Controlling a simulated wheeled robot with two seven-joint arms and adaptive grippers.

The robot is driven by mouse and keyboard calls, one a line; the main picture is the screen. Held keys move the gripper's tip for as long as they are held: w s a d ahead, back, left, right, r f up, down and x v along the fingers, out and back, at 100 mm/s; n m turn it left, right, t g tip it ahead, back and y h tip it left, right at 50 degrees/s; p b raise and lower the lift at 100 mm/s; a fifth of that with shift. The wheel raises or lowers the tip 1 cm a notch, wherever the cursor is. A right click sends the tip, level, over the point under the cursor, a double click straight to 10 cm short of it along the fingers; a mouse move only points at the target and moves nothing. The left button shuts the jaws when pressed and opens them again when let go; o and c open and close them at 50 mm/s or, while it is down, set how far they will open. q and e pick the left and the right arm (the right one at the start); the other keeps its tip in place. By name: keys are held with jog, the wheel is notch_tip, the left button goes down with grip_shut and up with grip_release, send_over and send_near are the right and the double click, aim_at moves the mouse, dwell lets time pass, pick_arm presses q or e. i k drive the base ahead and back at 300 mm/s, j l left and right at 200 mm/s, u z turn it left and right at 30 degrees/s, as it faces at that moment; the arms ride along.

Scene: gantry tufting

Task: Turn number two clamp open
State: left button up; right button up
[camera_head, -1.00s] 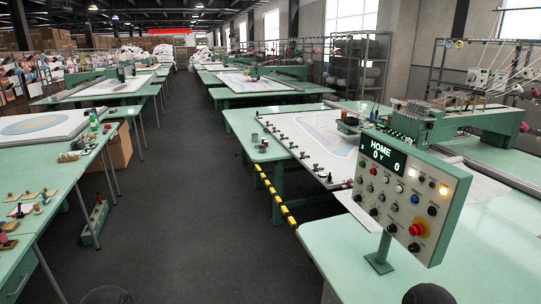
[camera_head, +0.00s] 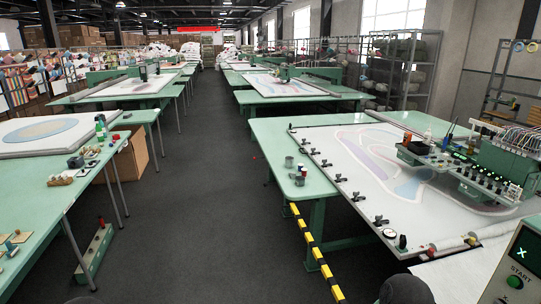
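A row of several small dark clamps runs along the left edge of the white cloth frame (camera_head: 345,160) on the green table at right. From far to near, they include one clamp at the upper part of the edge (camera_head: 314,151), a middle clamp (camera_head: 340,178) and a near clamp (camera_head: 380,220). Their numbers are too small to read, and I cannot tell which is number two or whether any is open. Neither gripper shows; only dark rounded shapes appear at the bottom edge.
A control panel (camera_head: 517,283) is cut off at the lower right. A yellow-black striped bar (camera_head: 312,248) lines the table's aisle side. Small cups (camera_head: 289,162) stand on the table (camera_head: 268,140). The dark aisle floor (camera_head: 200,220) is clear between this table and the left tables.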

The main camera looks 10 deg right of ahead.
aim_at(355, 194)
jog(key=i+z, duration=0.1)
jog(key=i, duration=0.55)
jog(key=i+j+z, duration=0.15)
jog(key=i, duration=0.5)
jog(key=i+j+z, duration=0.1)
jog(key=i, duration=0.55)
jog(key=j, duration=0.1)
